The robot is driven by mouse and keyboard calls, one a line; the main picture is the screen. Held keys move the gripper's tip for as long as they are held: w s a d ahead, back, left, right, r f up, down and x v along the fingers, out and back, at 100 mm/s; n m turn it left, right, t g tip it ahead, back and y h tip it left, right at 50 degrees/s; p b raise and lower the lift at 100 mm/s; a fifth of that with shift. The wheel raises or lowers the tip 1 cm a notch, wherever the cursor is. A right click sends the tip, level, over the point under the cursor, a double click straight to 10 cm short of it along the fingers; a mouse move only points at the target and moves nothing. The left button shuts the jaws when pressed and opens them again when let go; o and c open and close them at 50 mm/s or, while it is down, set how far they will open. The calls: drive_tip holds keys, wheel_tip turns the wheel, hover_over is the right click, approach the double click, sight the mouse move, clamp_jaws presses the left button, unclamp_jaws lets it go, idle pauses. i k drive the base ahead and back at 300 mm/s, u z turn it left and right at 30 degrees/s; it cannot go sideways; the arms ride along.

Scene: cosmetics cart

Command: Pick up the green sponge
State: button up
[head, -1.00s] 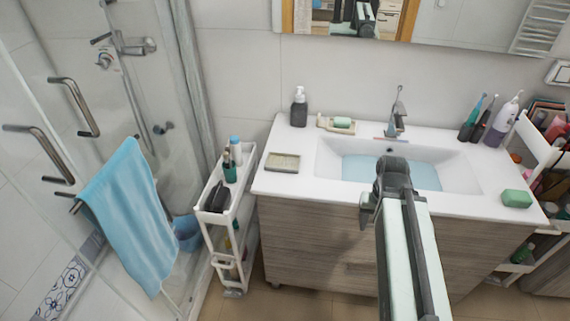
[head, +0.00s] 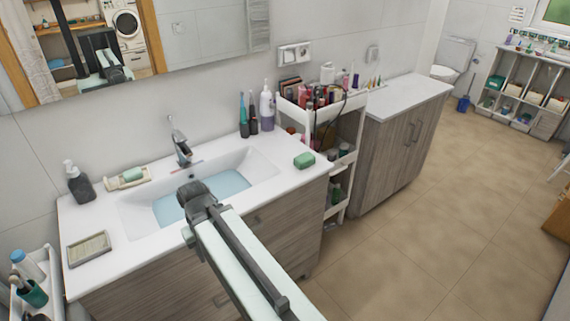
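A green sponge (head: 304,160) lies on the right front corner of the white washbasin counter (head: 283,178). It is a small rounded block with nothing touching it from above. My gripper (head: 188,235) is at the end of my arm, in front of the basin and to the left of the sponge, well apart from it. Its fingers are mostly hidden by the arm's end, so I cannot see whether it is open or shut.
The basin (head: 215,190) holds bluish water under a tap (head: 180,145). A green soap bar (head: 132,174) sits on a dish at the back left. A cosmetics cart (head: 345,160) stands right of the counter. Open tiled floor (head: 430,210) lies to the right.

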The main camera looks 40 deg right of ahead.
sight(303, 162)
drive_tip(key=u, duration=3.15)
drive_tip(key=k, duration=1.45)
drive_tip(key=z, duration=1.45)
drive_tip(key=i, duration=0.55)
